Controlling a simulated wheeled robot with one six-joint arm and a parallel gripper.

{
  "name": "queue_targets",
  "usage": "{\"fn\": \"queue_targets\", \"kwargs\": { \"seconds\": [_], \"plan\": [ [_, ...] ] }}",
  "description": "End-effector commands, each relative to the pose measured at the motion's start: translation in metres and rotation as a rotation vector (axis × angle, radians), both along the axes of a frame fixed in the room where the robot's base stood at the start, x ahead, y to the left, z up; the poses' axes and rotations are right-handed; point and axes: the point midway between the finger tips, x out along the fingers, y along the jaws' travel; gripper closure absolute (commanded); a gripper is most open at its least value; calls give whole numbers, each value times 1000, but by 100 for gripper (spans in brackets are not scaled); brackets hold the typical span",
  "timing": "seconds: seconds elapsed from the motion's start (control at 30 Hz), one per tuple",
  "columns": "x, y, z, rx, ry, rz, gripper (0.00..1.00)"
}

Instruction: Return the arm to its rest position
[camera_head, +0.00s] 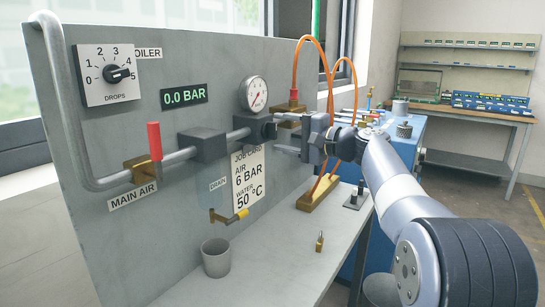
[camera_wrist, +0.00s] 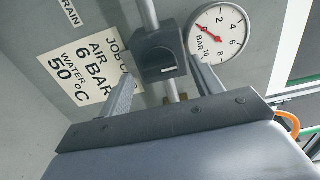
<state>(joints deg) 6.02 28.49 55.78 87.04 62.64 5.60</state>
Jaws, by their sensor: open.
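My gripper (camera_head: 285,140) is at the end of my arm, which reaches in from the right in the head view. Its fingers point left at the grey panel (camera_head: 200,80). In the wrist view the two fingers of my gripper (camera_wrist: 163,80) are spread apart, with nothing held between them. A dark block (camera_wrist: 161,55) on the pipe shows beyond and between them. I cannot tell how near the fingers are to it. The round pressure gauge (camera_head: 253,94) sits above that block in the head view; it also shows in the wrist view (camera_wrist: 217,33), needle near 0.
The panel carries a red-handled MAIN AIR valve (camera_head: 154,142), a 0.0 BAR display (camera_head: 184,96) and a DROPS dial (camera_head: 117,74). A grey cup (camera_head: 215,258) and small brass piece (camera_head: 320,242) stand on the bench. Orange hoses (camera_head: 296,60) loop close behind my gripper.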

Motion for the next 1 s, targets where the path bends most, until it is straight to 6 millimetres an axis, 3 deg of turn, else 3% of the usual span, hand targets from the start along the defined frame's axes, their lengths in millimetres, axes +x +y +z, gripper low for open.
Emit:
{"fn": "queue_targets", "kwargs": {
  "seconds": [0.1,0.77,1.0],
  "plan": [
    [7,12,0,-1,-1,2,38],
    [6,8,-2,3,4,-1,38],
    [-17,-27,0,-2,-1,-5,38]
  ]
}}
